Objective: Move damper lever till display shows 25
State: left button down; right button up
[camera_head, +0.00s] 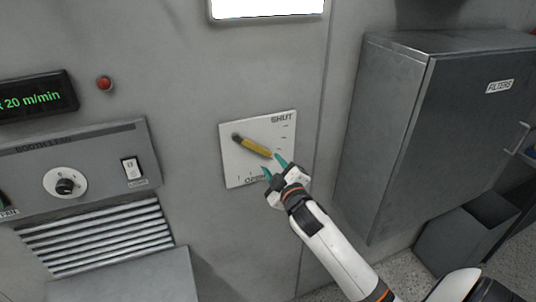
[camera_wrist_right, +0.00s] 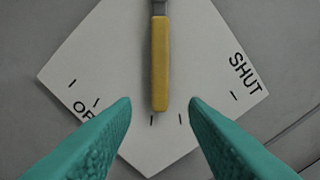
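The damper lever (camera_head: 256,147) has a yellow handle and sits on a white plate (camera_head: 236,172) marked SHUT at the top and OPEN at the bottom. It points down and to the right, between the two marks. The display (camera_head: 32,98) at the left reads 20 m/min in green; its left edge is cut off. My right gripper (camera_head: 273,165) is open just off the lever's free end. In the right wrist view the yellow handle (camera_wrist_right: 160,65) ends between and ahead of the teal fingertips, which do not touch it. My left gripper is not in view.
A control panel with a knob (camera_head: 65,185) and a white switch (camera_head: 131,168) is at the left, above a louvred vent (camera_head: 100,238). A red button (camera_head: 104,83) is beside the display. A grey FILTERS cabinet (camera_head: 400,130) juts out to the right of my right gripper.

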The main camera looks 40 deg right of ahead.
aim_at(265, 153)
jog(key=x, duration=0.4)
jog(key=shift+w+p, duration=0.4)
grip_shut()
